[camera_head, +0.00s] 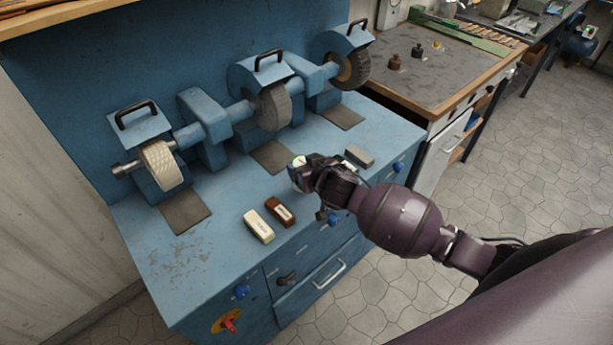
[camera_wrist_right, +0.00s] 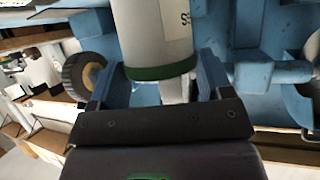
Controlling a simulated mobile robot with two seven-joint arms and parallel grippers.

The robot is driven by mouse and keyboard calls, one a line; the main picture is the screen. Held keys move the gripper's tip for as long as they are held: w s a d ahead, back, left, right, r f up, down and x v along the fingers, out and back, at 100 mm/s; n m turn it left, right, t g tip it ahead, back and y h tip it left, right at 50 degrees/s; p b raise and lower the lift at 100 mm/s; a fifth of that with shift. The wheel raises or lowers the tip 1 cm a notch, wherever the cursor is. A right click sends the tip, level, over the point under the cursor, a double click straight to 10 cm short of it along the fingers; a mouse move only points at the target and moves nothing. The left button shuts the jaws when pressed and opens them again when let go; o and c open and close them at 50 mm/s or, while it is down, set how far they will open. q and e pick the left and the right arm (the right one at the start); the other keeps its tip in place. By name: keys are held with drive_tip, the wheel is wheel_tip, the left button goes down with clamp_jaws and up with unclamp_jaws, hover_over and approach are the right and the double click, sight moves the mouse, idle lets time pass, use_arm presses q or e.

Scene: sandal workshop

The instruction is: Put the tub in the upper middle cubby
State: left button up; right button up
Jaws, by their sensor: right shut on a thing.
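The tub (camera_wrist_right: 160,35) is pale grey-white with a green band and dark lettering. In the wrist view it sits between the two blue fingers of my right gripper (camera_wrist_right: 158,82), which is shut on it. In the head view my right gripper (camera_head: 302,174) is above the front part of the blue bench, and only a small pale and green bit of the tub (camera_head: 298,160) shows at its tip. The rest of the tub is hidden by the gripper. The upper middle cubby is not in view. My left gripper is not in view.
The blue grinding bench (camera_head: 165,260) carries several wheels along its back. A cream block (camera_head: 258,226), a brown block (camera_head: 280,212) and a grey block (camera_head: 359,156) lie near its front. A grey-topped worktable (camera_head: 440,75) stands at the right. The tiled floor (camera_head: 535,150) is open.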

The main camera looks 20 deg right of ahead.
drive_tip(key=shift+f, duration=1.9)
drive_tip(key=shift+f, duration=0.15)
drive_tip(key=o, duration=1.1)
drive_tip(key=v, duration=1.2)
drive_tip(key=shift+g, duration=0.4)
drive_tip(key=s+f, duration=0.2)
drive_tip(key=s+d+f, duration=0.1)
drive_tip(key=s+f, duration=0.1)
drive_tip(key=s, duration=0.1)
drive_tip(key=s+f, duration=0.3)
drive_tip(key=shift+d+b, duration=0.3)
drive_tip(key=s+d+f+h, duration=0.1)
drive_tip(key=s+d+f, duration=0.2)
drive_tip(key=s, duration=0.6)
wheel_tip(320, 180, down, 2)
drive_tip(key=shift+s+d+f+g, duration=0.2)
drive_tip(key=shift+s+d+g, duration=0.1)
drive_tip(key=shift+s+d, duration=0.1)
drive_tip(key=shift+w, duration=0.1)
